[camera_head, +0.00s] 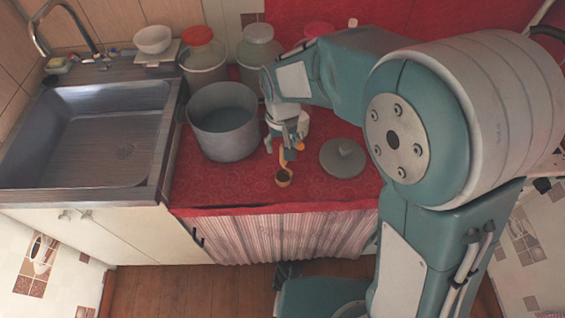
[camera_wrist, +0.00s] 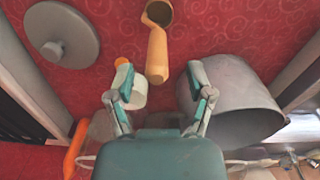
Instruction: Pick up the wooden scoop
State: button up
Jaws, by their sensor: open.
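The wooden scoop (camera_head: 284,171) lies on the red oilcloth near the counter's front edge, its small cup towards the front and its handle pointing back at my gripper (camera_head: 289,133). In the wrist view the scoop (camera_wrist: 157,48) is at top centre, cup at the top. My gripper (camera_wrist: 160,92) is open there, its two fingers apart, with the scoop's handle end between and just beyond the fingertips. I cannot tell whether any finger touches it. A small white container with an orange top (camera_wrist: 130,88) shows behind the left finger.
A large grey pot (camera_head: 223,122) stands close to the left of my gripper. A grey lid (camera_head: 342,158) lies to the right. Jars (camera_head: 203,58) line the back wall. A metal sink (camera_head: 85,135) is at far left. The cloth around the scoop's cup is clear.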

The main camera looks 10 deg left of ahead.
aim_at(284, 164)
notch_tip(284, 164, down, 4)
jog(key=shift+s+r, duration=0.1)
jog(key=shift+s, duration=0.05)
jog(key=shift+d, duration=0.45)
jog(key=shift+a, duration=0.2)
jog(key=c, duration=0.9)
jog(key=shift+a, duration=0.3)
grip_shut()
jog(key=shift+d, duration=0.25)
